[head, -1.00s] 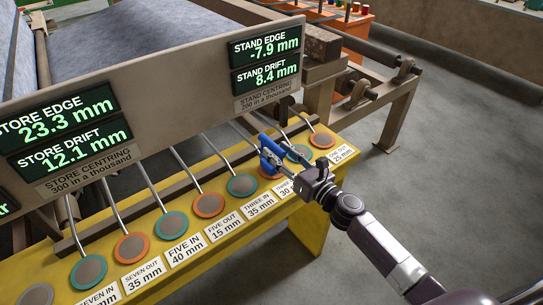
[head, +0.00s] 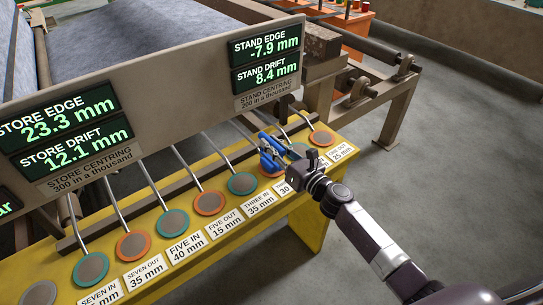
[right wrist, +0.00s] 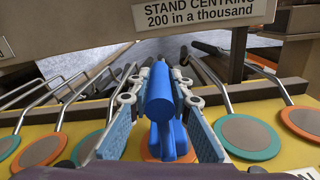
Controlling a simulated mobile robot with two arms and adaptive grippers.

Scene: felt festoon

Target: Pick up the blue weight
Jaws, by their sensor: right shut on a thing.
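The blue weight (right wrist: 161,98) has a rounded bar on top and a wider blue part below. It is between the blue-padded fingers of my right gripper (right wrist: 160,105), which are shut on it. In the head view the right gripper (head: 276,155) and the weight (head: 270,161) are over the yellow bench, at an orange-rimmed disc (right wrist: 150,156) partly hidden below them. I cannot tell whether the weight touches the disc. My left gripper is not in view.
The yellow bench (head: 313,232) carries a row of green- and orange-rimmed discs with bent metal rods behind them and white labels in front. A board with green readouts (head: 170,88) stands close behind. The grey floor (head: 440,190) is open at the right.

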